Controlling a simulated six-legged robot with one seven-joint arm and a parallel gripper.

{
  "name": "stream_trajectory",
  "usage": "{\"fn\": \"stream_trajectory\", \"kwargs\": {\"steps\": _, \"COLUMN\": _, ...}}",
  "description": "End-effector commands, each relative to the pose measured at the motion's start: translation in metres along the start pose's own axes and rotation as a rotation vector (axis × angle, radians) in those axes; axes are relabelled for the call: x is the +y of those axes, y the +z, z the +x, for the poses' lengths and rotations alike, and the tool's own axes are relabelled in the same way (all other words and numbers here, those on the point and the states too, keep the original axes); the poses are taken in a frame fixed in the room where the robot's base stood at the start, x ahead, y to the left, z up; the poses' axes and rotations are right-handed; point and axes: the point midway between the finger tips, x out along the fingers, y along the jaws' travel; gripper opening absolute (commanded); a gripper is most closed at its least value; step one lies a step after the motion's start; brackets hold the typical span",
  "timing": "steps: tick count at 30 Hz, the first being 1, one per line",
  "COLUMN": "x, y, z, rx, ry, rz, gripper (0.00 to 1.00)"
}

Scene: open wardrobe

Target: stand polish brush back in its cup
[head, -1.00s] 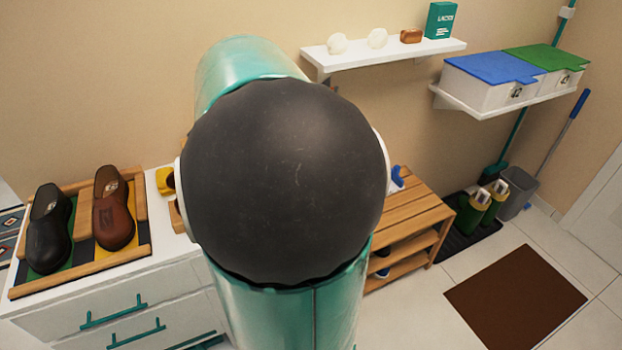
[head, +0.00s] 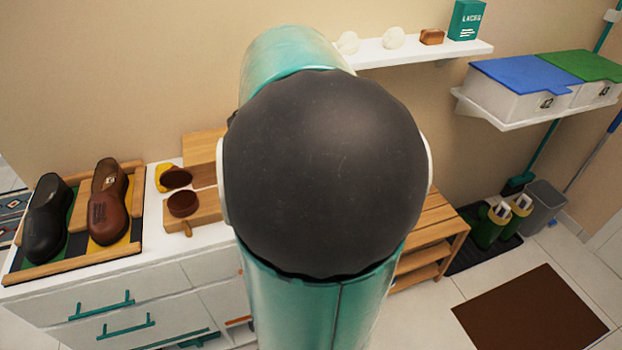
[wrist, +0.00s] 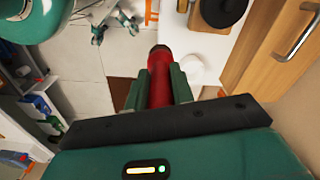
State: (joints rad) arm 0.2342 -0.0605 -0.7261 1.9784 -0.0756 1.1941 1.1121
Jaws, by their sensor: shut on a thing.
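My gripper (wrist: 158,82) is shut on a red, roughly cylindrical thing (wrist: 160,72) with a dark end, which looks like the polish brush. The red part sits between both green fingers and points away from the wrist camera. A pale, round-looking thing (wrist: 203,72) shows beside it on the white surface; I cannot tell whether it is the cup. In the head view my own arm hides the gripper and the brush.
A wooden door (wrist: 265,55) stands close at the right in the wrist view.

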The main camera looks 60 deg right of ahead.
Motion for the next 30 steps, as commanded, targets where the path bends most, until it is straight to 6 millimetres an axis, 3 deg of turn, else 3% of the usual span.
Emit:
{"fn": "stream_trajectory", "kwargs": {"steps": 16, "x": -0.046, "y": -0.073, "z": 0.043, "rx": 0.004, "ry": 0.004, "rz": 0.002, "gripper": 0.0}}
{"fn": "stream_trajectory", "kwargs": {"steps": 21, "x": -0.058, "y": -0.094, "z": 0.074, "rx": 0.003, "ry": 0.004, "rz": 0.002, "gripper": 0.0}}
{"fn": "stream_trajectory", "kwargs": {"steps": 30, "x": -0.07, "y": -0.112, "z": 0.1, "rx": 0.002, "ry": 0.0, "rz": -0.001, "gripper": 0.0}}
